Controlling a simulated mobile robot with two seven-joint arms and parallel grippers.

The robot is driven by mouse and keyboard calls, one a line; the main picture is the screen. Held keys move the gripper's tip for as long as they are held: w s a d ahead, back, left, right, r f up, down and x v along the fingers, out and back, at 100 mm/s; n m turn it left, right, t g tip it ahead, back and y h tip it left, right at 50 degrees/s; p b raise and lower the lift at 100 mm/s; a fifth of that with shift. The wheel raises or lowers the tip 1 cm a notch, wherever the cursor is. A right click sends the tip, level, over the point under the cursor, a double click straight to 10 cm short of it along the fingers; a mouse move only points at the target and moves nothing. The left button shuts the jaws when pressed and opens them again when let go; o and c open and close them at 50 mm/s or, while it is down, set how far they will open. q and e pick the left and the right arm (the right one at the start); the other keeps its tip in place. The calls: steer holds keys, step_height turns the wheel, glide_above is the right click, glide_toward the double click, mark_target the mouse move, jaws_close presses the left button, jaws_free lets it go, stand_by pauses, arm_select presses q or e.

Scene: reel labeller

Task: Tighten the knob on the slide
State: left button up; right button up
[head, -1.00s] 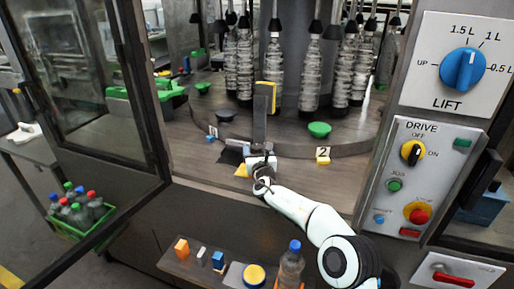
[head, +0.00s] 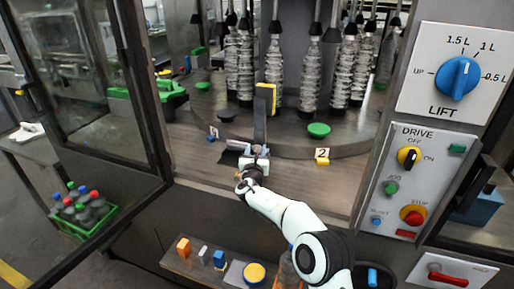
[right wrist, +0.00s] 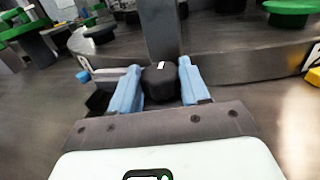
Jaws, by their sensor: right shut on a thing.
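The knob (right wrist: 160,82) is black with a short white mark on its top. In the right wrist view it sits between the two blue fingers of my right gripper (right wrist: 158,88), which is shut on it. The grey slide post (right wrist: 158,28) rises right behind the knob. In the head view my right gripper (head: 256,153) is at the foot of the post (head: 260,122), which carries a yellow and black block (head: 266,97) at its top. The gripper hides the knob there. My left gripper is not in view.
Green discs (head: 318,130) and a yellow "2" marker (head: 322,157) stand on the deck nearby. Wrapped bottles (head: 312,82) hang behind. The control panel (head: 405,180) is at right, an open glass door (head: 85,95) at left. A shelf with small blocks (head: 183,248) is below.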

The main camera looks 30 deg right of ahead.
steer(key=shift+a+r, duration=0.1)
steer(key=shift+r, duration=0.05)
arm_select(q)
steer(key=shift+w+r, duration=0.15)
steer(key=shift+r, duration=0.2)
arm_select(e)
steer(key=shift+m+g+h, duration=0.3)
steer(key=o, duration=1.1)
steer(key=shift+c, duration=0.2)
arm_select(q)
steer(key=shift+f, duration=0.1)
arm_select(e)
steer(key=shift+s, duration=0.1)
steer(key=shift+s+a+f, duration=0.2)
steer(key=b+v, duration=0.4)
steer(key=v, duration=0.7)
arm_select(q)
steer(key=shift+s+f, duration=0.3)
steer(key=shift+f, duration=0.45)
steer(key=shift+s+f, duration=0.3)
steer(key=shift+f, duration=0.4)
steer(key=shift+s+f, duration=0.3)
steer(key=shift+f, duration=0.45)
arm_select(e)
steer(key=shift+v, duration=0.8)
